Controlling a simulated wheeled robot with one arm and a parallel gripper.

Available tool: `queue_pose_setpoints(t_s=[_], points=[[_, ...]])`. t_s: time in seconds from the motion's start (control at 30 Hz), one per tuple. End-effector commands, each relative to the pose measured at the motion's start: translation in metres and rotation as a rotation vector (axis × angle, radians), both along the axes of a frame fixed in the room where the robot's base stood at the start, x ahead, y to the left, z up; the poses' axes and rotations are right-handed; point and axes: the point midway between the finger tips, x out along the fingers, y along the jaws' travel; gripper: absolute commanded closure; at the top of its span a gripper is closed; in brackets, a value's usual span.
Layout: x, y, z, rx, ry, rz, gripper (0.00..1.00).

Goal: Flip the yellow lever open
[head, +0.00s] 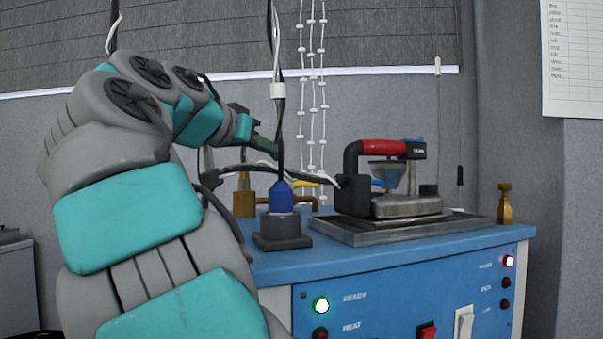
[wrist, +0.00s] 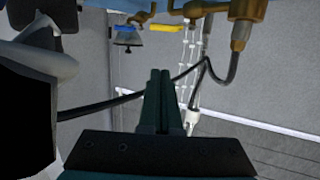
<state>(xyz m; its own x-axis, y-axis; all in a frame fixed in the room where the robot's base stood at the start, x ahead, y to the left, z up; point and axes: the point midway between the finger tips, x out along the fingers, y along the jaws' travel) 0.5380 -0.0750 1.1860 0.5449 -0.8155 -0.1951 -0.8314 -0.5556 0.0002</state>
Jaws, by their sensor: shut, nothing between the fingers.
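The yellow lever (head: 308,184) sits on brass pipework at the back of the blue bench, partly hidden behind the blue-capped plug and cable. In the wrist view the yellow lever (wrist: 162,28) shows at the top, beside the brass fittings (wrist: 143,8). My gripper (head: 270,146) is above and left of the lever in the head view. In the wrist view my gripper (wrist: 158,72) has its fingers together and empty, pointing toward the lever. A gap shows in the picture between fingertips and lever; the depth between them is hard to judge.
An iron with a red handle (head: 382,146) stands on a metal tray (head: 345,234) to the right. A blue-capped plug (head: 281,197) stands in front of the lever. A black cable (wrist: 100,107) crosses behind my fingers. A blue lever (wrist: 124,28) is left of the yellow one.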

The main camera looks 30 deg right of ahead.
Motion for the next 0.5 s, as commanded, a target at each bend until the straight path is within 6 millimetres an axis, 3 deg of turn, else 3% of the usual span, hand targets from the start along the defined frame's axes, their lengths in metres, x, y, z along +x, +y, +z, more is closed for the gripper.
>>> queue_pose_setpoints(t_s=[0.23, 0.5], points=[[0.014, -0.020, -0.005, -0.001, 0.003, 0.000, 1.00], [0.042, -0.064, -0.015, 0.002, 0.004, -0.002, 1.00]])
